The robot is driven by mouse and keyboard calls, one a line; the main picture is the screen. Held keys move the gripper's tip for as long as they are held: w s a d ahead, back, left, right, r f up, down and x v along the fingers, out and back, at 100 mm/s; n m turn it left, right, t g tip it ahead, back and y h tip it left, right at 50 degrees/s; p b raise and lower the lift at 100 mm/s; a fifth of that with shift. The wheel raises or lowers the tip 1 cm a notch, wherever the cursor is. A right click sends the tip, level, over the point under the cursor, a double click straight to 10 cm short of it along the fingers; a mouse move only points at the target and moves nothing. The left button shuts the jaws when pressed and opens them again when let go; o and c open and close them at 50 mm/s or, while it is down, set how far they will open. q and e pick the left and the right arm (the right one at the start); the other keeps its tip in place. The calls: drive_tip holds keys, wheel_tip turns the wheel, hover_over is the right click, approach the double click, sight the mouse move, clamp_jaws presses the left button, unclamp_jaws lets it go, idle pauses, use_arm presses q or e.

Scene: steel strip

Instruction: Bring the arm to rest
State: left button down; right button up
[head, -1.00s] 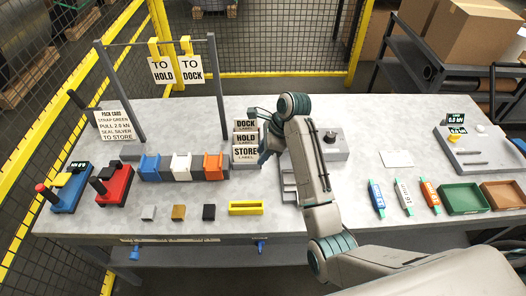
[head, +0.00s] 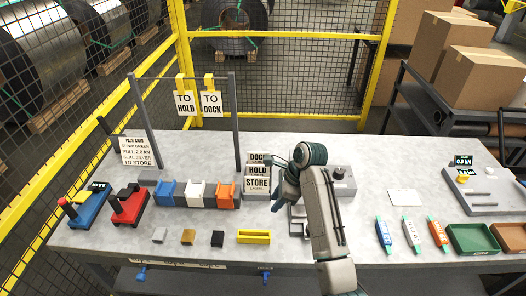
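My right arm comes in from the bottom of the head view and bends over at a teal-ringed wrist. My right gripper (head: 279,191) points down just to the right of the label stand (head: 257,183), which carries DOCK, HOLD and STORE labels. The fingers are small and partly hidden by the wrist, so their opening cannot be told. I see nothing held in them. My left gripper is not in view.
Red (head: 129,205) and blue (head: 86,208) tools stand at the left. A sign frame (head: 235,115) rises behind the coloured holders (head: 196,192). Green (head: 472,239) and brown trays sit right; bare table lies around the white card (head: 405,197).

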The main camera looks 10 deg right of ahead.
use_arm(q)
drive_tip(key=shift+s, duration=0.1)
